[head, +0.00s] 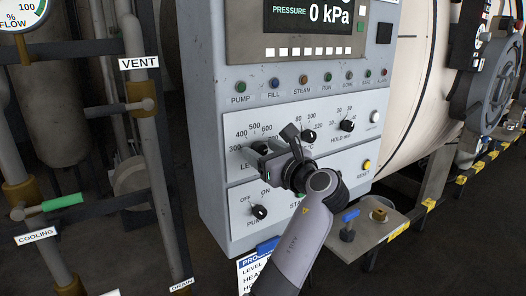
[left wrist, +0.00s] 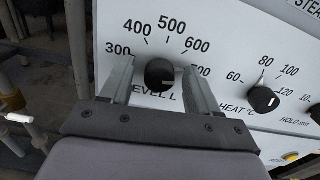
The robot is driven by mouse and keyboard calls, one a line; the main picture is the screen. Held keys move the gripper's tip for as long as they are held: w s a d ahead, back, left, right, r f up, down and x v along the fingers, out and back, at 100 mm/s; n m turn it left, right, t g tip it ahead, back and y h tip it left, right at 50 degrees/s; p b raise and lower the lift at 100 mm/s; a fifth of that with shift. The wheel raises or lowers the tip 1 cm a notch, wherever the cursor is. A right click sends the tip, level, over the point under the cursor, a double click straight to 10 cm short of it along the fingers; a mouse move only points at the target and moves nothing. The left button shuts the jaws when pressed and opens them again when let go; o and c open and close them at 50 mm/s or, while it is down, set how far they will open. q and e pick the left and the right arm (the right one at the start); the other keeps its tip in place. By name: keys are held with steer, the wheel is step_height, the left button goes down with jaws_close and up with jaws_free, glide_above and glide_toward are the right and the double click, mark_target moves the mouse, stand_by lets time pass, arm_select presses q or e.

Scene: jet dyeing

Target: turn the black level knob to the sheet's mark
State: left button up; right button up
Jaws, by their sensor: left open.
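The black level knob (left wrist: 159,75) sits on the grey-white control panel, below a dial scale of which 300 to 600 read clearly. My left gripper (left wrist: 157,82) is open, with one finger on each side of the knob. A gap shows at the left finger; whether the right finger touches, I cannot tell. The knob's pointer is not readable. In the head view, my left gripper (head: 256,151) is at the panel and largely hides the knob. The sheet (head: 250,276) hangs below the panel, mostly hidden by my arm, so its mark is unreadable. My right gripper is out of view.
The heat knob (head: 308,136) and hold knob (head: 347,125) are to the right of the level knob. An off/on knob (head: 259,212) is below. A row of coloured buttons (head: 305,79) runs above. Pipes with a vent valve (head: 141,103) stand at the left.

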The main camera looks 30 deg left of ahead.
arm_select(q)
steer(key=c, duration=1)
steer(key=shift+c, duration=0.2)
